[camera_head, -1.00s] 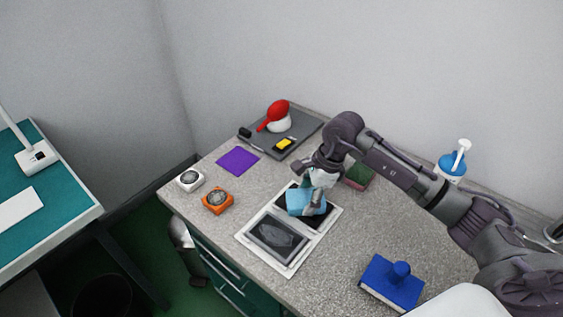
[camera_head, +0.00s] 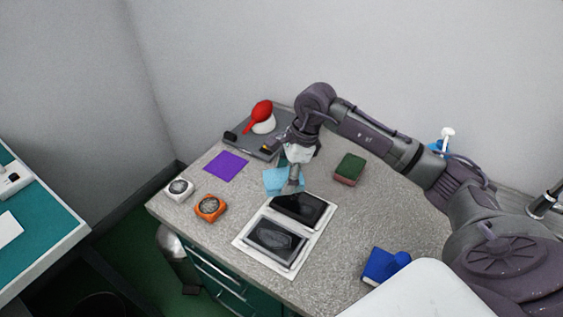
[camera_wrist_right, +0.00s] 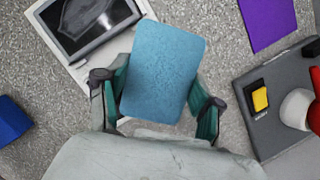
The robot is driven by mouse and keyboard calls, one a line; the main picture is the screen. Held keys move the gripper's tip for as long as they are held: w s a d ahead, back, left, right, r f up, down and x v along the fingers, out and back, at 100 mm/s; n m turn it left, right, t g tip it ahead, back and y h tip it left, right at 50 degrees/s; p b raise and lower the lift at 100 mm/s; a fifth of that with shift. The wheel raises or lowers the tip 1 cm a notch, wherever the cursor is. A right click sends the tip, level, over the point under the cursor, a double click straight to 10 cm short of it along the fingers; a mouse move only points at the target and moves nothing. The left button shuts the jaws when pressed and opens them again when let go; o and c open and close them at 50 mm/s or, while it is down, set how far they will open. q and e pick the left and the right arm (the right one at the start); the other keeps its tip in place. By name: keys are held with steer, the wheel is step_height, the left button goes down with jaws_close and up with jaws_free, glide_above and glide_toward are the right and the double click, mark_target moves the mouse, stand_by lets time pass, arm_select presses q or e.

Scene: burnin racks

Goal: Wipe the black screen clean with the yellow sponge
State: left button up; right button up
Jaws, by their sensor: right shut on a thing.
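My right gripper (camera_head: 292,178) is shut on a light blue, sponge-like pad (camera_head: 277,182), also seen between its green-lined fingers in the right wrist view (camera_wrist_right: 163,72). It holds the pad just beyond the white-framed panel (camera_head: 243,239); whether the pad touches the table is unclear. The panel's far black screen (camera_head: 298,210) looks mostly clean and dark. Its near screen (camera_head: 275,243) carries a broad grey smear, also partly visible in the right wrist view (camera_wrist_right: 88,18). My left gripper is not in view.
A green-and-red sponge block (camera_head: 349,169) lies right of the gripper. A purple square (camera_head: 226,166), a white dial (camera_head: 179,189) and an orange one (camera_head: 210,207) lie left. The grey tray (camera_wrist_right: 276,126) bears a red-and-white item.

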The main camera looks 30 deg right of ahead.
mark_target(280, 176)
steer(key=r, duration=0.1)
steer(key=r+p, duration=0.1)
steer(key=shift+w+r, duration=0.2)
steer(key=shift+r, duration=0.1)
steer(key=shift+s+r, duration=0.15)
steer(key=shift+r, duration=0.3)
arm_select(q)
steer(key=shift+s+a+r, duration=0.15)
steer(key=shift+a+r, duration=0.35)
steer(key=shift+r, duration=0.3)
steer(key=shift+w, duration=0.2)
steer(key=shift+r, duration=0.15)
